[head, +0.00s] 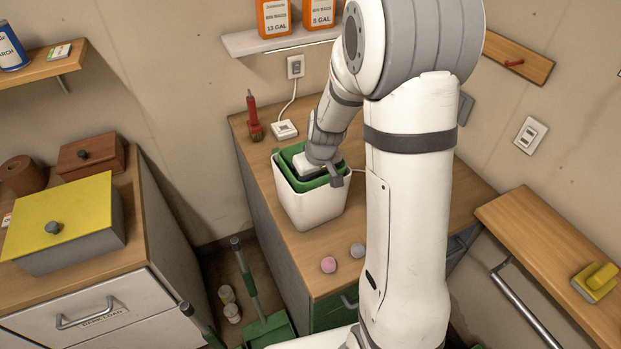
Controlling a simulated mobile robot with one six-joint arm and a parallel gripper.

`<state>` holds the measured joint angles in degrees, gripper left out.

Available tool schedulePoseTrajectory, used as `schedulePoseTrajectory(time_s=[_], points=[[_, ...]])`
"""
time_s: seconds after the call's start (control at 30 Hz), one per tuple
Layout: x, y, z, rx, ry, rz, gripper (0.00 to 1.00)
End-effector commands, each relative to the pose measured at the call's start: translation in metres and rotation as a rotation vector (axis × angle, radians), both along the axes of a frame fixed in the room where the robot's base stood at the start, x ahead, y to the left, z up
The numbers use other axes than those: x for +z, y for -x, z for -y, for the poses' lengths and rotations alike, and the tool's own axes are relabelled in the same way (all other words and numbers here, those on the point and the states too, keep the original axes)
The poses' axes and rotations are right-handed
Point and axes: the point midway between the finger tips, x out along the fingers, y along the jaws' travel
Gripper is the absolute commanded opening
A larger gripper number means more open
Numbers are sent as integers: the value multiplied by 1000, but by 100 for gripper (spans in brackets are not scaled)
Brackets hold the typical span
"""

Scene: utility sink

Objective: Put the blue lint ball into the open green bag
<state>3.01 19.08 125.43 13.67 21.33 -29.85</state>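The open green bag (287,157) lines a white bin (312,212) on the wooden counter. My gripper (322,172) is over the bin's mouth, pointing down within the bag's rim. Its fingertips are largely hidden, so I cannot tell whether it is open or shut, or whether it holds anything. No clearly blue lint ball shows. A pale grey ball (357,250), perhaps bluish, lies on the counter in front of the bin, next to a pink ball (328,264). The bag's inside is mostly hidden by my gripper.
A shelf (275,42) with orange boxes is above. A yellow-lidded box (62,225) sits on the left cabinet. My arm hides the counter's right part.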

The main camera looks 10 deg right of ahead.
Motion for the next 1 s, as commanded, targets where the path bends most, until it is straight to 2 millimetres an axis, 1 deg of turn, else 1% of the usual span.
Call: schedulePoseTrajectory(time_s=[0.03,0.1,0.33,0.8,0.93,0.97,1.0], points=[[-5,0,0,0,1,-3,4],[-8,0,0,1,1,-1,4],[-8,0,0,1,1,1,4],[-21,0,-1,2,0,1,4],[-20,0,-1,2,0,1,4],[-20,0,-1,2,0,1,30],[-20,0,-1,2,0,1,33]])
